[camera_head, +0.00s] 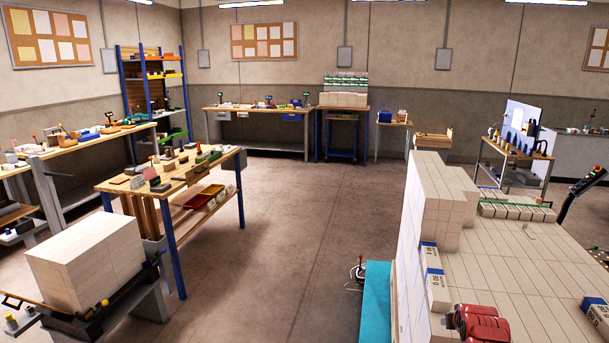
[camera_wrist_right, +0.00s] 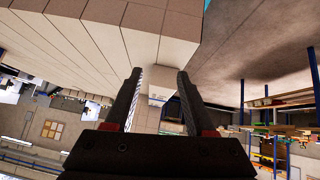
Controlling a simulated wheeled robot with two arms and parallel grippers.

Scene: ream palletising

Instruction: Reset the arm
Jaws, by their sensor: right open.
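My right gripper (camera_wrist_right: 160,72) shows in the right wrist view with its two dark fingers apart. I see nothing held between them. A stack of cream ream blocks (camera_wrist_right: 110,25) fills the upper left of that view, beyond the fingers. Whether the fingers touch it is unclear. In the head view a tall cream stack (camera_head: 443,205) stands at the right beside a broad cream top surface (camera_head: 540,275). A red rounded part (camera_head: 478,322) shows at the bottom edge there; I cannot tell whether it belongs to my arm. My left gripper is not in view.
White-and-blue ream packs (camera_head: 436,290) lie along the stack's near side. A block of cream reams (camera_head: 90,262) stands at the lower left. A wooden workbench (camera_head: 175,178) holds small items. The floor (camera_head: 300,230) in the middle is clear.

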